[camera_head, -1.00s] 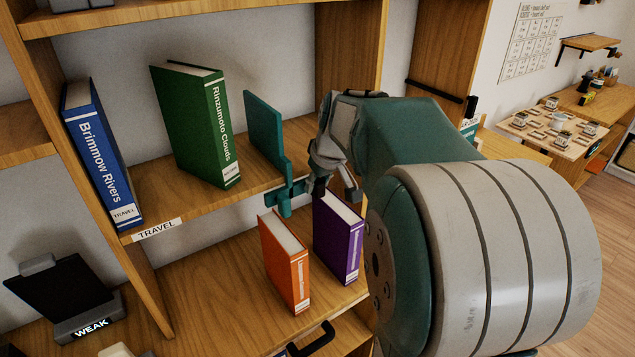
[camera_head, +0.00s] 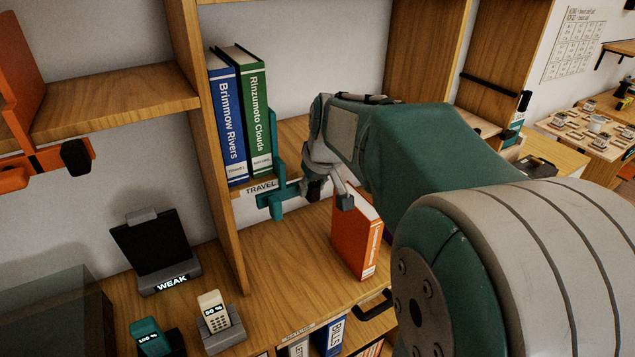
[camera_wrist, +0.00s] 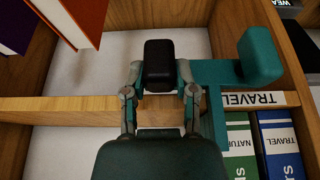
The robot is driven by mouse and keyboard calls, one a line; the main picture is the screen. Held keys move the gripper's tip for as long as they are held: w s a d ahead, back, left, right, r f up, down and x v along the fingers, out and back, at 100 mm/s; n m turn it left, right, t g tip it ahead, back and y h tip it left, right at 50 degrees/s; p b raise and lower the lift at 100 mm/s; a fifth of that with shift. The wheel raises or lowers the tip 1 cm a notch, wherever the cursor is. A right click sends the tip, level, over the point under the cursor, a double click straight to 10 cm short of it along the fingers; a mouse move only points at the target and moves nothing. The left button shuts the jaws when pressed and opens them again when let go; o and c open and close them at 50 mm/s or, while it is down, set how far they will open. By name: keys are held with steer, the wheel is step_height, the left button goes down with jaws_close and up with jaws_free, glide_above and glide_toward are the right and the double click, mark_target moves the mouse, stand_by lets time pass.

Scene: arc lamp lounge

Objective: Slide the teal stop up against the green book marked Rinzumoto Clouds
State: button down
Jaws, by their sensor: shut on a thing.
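The green book marked Rinzumoto Clouds (camera_head: 258,110) stands upright on the travel shelf, directly beside the blue Brimmow Rivers book (camera_head: 228,125). The teal stop (camera_head: 277,203) is at the green book's right side; its plate appears to touch the book, though my arm hides part of it. My gripper (camera_head: 328,188) is at the shelf's front edge, right of the stop's teal front piece. In the wrist view, my gripper (camera_wrist: 160,78) is shut on the stop's black knob (camera_wrist: 160,58), and the teal bar (camera_wrist: 215,73) reaches right toward the green book (camera_wrist: 238,140).
An orange book (camera_head: 357,240) stands on the lower shelf below my gripper; a purple book (camera_wrist: 15,25) shows in the wrist view. An upright divider (camera_head: 212,150) is left of the blue book. An orange stop (camera_head: 45,165) sits on the left shelf.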

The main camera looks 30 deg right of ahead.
steer(key=shift+a, duration=0.2)
steer(key=shift+d+f, duration=0.1)
steer(key=shift+d, duration=0.6)
steer(key=shift+a, duration=1.15)
steer(key=shift+c, duration=2)
jaws_free()
steer(key=shift+a, duration=0.25)
steer(key=shift+d, duration=0.55)
steer(key=shift+r, duration=0.25)
steer(key=v, duration=1.1)
steer(key=shift+s+r, duration=0.2)
steer(key=shift+a, duration=0.1)
